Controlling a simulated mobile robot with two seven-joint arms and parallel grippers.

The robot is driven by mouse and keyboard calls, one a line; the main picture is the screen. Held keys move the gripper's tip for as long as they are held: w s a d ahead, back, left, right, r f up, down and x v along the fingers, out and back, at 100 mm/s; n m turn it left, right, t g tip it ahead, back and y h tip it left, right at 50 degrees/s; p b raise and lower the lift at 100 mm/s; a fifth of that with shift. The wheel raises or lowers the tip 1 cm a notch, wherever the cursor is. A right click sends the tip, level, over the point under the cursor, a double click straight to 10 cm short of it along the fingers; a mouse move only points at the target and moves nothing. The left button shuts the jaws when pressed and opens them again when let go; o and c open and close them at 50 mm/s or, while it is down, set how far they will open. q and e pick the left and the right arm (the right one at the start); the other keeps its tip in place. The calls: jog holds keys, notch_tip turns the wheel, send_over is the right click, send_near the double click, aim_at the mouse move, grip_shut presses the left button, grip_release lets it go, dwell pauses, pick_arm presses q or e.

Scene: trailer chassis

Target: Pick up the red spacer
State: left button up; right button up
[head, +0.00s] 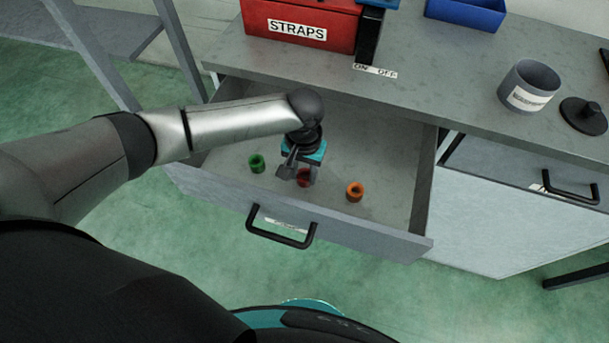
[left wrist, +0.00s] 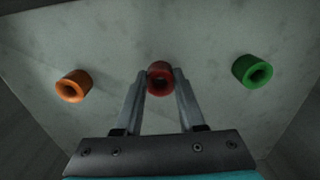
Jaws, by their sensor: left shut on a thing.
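The red spacer (head: 304,178) is a short ring inside the open drawer (head: 345,228), between a green spacer and an orange one. My left gripper (head: 299,177) reaches down into the drawer and is shut on the red spacer, partly covering it in the head view. In the left wrist view the red spacer (left wrist: 160,80) sits between the two fingertips (left wrist: 160,84), with a finger on each side. Whether it touches the drawer floor I cannot tell. My right gripper is not in view.
In the drawer, the green spacer (head: 257,163) stands left of the gripper and the orange spacer (head: 355,191) right. The drawer walls enclose the gripper. On the worktop above are a red STRAPS box (head: 300,22), a blue bin (head: 466,12) and a grey cup (head: 528,86).

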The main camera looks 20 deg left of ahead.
pick_arm(q)
grip_shut()
jog(key=shift+r, duration=0.1)
